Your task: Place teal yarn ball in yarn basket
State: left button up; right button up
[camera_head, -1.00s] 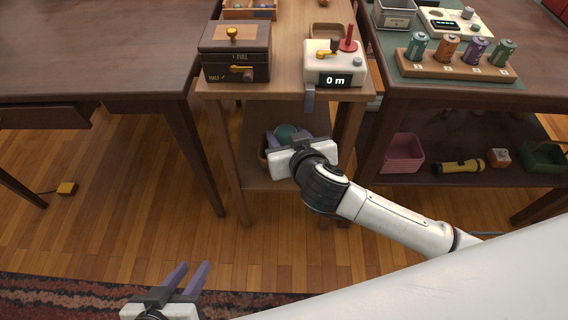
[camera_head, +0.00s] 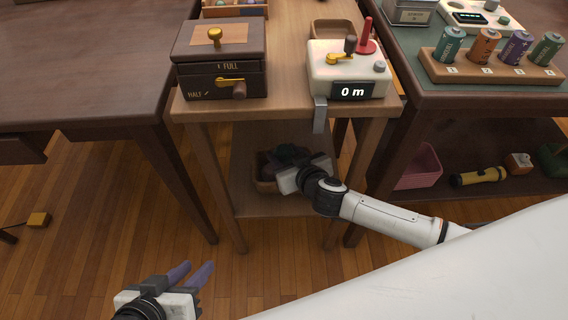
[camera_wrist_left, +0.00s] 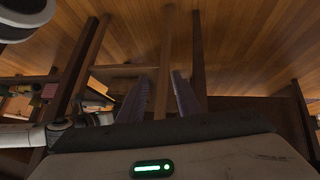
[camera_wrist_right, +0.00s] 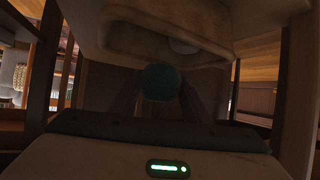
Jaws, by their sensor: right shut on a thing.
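The teal yarn ball (camera_wrist_right: 160,82) is between the fingers of my right gripper (camera_wrist_right: 160,95), which is shut on it. In the head view the right gripper (camera_head: 290,165) reaches under the middle table, to its lower shelf, and the ball is mostly dark and hidden there. The yarn basket (camera_head: 265,186) stands on that shelf, partly behind the gripper. In the right wrist view the basket's pale rim (camera_wrist_right: 120,45) is close beyond the ball. I cannot tell whether the ball is over the basket or touching it. My left gripper (camera_head: 193,274) is open and empty, low over the floor.
The table's legs (camera_head: 240,225) and top (camera_head: 275,98) frame the shelf closely. On top are a dark box (camera_head: 220,65) and a white counter device (camera_head: 345,70). A pink basket (camera_head: 420,168) and a yellow flashlight (camera_head: 478,176) are on the right shelf.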

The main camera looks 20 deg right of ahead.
aim_at(284, 161)
notch_tip(284, 161, down, 2)
jog(key=shift+f+b, duration=0.15)
jog(key=shift+b, duration=0.35)
jog(key=shift+f+b, duration=0.3)
jog(key=shift+f, duration=0.1)
pick_arm(q)
jog(key=shift+w+d+r+h, duration=0.25)
jog(key=shift+d+r+h, duration=0.2)
jog(key=shift+d, duration=0.15)
pick_arm(e)
jog(key=shift+r, duration=0.15)
pick_arm(q)
jog(key=shift+t, duration=0.3)
pick_arm(e)
jog(key=o, duration=1)
jog(key=shift+o, duration=0.2)
pick_arm(q)
jog(key=shift+f, duration=0.1)
